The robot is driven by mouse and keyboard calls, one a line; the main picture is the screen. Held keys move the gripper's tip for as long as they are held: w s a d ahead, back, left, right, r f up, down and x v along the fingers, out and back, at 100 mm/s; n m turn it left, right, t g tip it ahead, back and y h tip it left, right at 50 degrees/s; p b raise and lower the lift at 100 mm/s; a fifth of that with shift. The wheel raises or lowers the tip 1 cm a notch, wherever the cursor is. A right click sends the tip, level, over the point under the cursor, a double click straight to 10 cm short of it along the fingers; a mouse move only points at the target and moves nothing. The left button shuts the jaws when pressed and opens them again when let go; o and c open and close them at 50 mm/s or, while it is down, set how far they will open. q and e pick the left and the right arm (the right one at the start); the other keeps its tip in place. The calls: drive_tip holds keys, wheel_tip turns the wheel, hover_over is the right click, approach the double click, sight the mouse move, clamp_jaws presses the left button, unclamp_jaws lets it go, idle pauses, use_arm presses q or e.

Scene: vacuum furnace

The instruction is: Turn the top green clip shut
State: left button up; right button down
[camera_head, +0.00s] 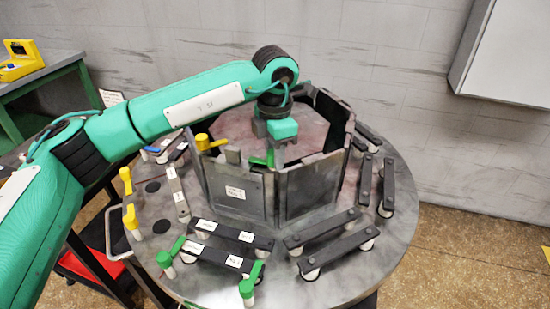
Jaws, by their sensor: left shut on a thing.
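The top green clip (261,161) sits at the upper edge of the grey panel wall, where two front panels (236,190) meet. My left gripper (284,160) reaches down from above over this joint, fingers pointing down. It is shut on the green clip, and its fingers and wrist hide part of it. The clip's visible green arm points to the left. Whether the clip is fully turned cannot be told. My right gripper is out of view.
A yellow clip (209,143) sits on the wall's left panel. The round table (330,290) carries dark bars (235,233), more green clips (168,258) and yellow clips (131,218) around the wall. A green bench (50,72) stands at the far left.

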use_arm(q)
drive_tip(key=shift+n, duration=0.3)
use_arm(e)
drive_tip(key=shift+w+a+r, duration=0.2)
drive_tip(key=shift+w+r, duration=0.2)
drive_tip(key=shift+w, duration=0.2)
use_arm(q)
drive_tip(key=o, duration=0.9)
drive_tip(key=shift+a, duration=0.1)
drive_tip(key=shift+s+a, duration=0.15)
drive_tip(key=shift+r, duration=0.1)
drive_tip(key=shift+r, duration=0.3)
wheel_tip(320, 180, up, 13)
drive_tip(key=shift+r+b, duration=0.1)
drive_tip(key=shift+b, duration=0.7)
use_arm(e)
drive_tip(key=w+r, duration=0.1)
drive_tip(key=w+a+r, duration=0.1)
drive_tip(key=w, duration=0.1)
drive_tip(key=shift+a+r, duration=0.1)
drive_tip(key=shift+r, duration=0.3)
